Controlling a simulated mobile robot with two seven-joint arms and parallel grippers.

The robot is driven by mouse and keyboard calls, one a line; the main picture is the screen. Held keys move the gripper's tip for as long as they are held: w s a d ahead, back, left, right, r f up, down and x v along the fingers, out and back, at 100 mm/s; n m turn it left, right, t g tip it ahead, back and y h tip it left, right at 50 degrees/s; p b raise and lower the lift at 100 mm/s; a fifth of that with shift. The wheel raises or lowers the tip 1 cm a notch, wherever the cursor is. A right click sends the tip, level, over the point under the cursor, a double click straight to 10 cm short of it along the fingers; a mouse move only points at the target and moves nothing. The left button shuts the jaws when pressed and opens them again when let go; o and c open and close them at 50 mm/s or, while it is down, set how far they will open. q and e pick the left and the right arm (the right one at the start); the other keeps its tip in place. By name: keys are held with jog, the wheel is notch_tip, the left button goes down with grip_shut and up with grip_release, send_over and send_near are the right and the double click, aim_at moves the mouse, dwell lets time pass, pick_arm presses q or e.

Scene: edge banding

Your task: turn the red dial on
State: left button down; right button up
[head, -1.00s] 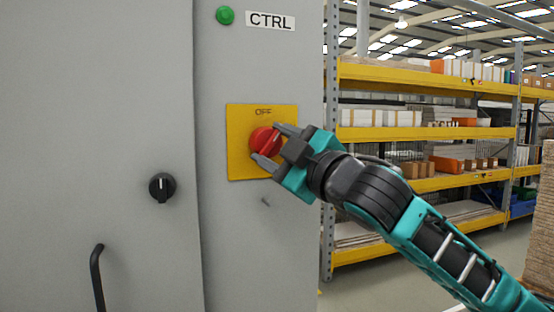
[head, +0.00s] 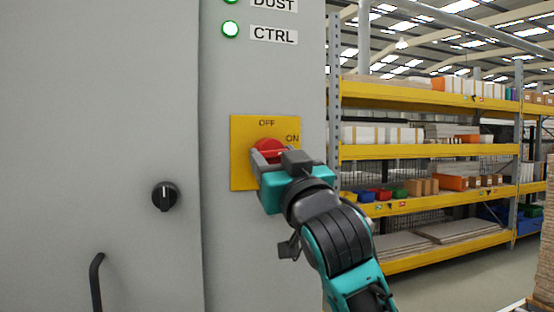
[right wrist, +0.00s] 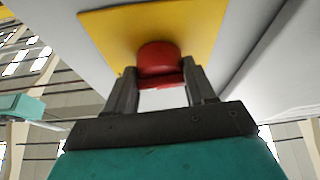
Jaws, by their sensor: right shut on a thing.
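The red dial (head: 268,149) sits on a yellow plate (head: 242,168) on the grey cabinet (head: 215,235). The plate carries the words OFF above the dial and ON at its right. My right gripper (head: 270,160) is shut on the dial, with its arm rising from below. In the right wrist view the dial (right wrist: 159,62) is between the two fingers (right wrist: 162,92). The dial's handle bar is partly hidden by the gripper in the head view.
A CTRL lamp (head: 230,30) glows near the cabinet top, with another lit lamp above it by the DUST label. A black knob (head: 165,196) and black handle (head: 96,280) are on the left door. Shelving (head: 430,150) stands behind at right.

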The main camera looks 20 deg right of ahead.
jog(key=shift+r+m+h, duration=0.1)
jog(key=shift+m+h, duration=0.3)
jog(key=shift+m, duration=0.3)
jog(key=shift+r, duration=0.1)
jog(key=o, duration=0.7)
jog(key=shift+c, duration=0.2)
jog(key=o, duration=0.4)
jog(key=shift+w, duration=0.1)
jog(key=shift+f, duration=0.25)
